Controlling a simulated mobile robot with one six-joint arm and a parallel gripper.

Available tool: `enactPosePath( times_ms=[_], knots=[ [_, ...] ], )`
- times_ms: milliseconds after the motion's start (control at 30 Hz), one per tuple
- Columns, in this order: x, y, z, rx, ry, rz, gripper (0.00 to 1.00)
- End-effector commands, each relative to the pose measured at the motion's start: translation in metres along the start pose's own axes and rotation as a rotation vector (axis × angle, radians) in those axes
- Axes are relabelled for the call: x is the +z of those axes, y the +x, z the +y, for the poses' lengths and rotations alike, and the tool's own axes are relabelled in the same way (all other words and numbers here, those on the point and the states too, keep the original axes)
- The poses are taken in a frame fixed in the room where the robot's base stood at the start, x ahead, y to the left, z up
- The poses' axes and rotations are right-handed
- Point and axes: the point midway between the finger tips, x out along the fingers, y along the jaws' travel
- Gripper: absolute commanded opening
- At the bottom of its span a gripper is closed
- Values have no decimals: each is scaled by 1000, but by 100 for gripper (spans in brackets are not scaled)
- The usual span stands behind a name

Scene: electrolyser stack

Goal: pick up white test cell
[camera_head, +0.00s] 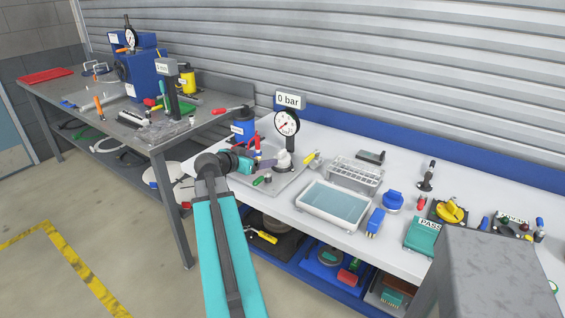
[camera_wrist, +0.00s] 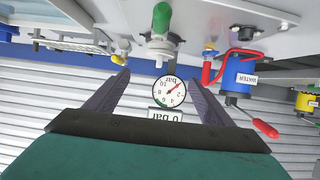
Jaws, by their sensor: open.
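The white test cell (camera_head: 284,160) appears to be the small white rounded piece on the grey tray at the foot of the pressure gauge. In the wrist view, which is upside down, a white piece (camera_wrist: 160,48) shows beyond my fingers, roughly centred between them. My gripper (camera_head: 266,164) is just left of the white piece in the head view, low over the tray. Its two dark fingers (camera_wrist: 159,78) are spread apart with nothing held between them. I cannot tell the exact gap between the fingertips and the cell.
The gauge (camera_head: 287,123) with its "0 bar" sign stands close behind. A green piece (camera_head: 259,181) lies on the tray (camera_head: 285,187). A blue water container (camera_head: 243,126) and red-handled tool are near. A wire rack (camera_head: 356,172) and water basin (camera_head: 335,206) stand to the right.

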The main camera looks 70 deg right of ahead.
Motion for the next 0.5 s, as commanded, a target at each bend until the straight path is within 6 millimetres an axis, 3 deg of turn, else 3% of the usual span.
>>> enactPosePath(
  times_ms=[500],
  knots=[
    [-3, 67, 1, 5, 1, 0, 75]
  ],
)
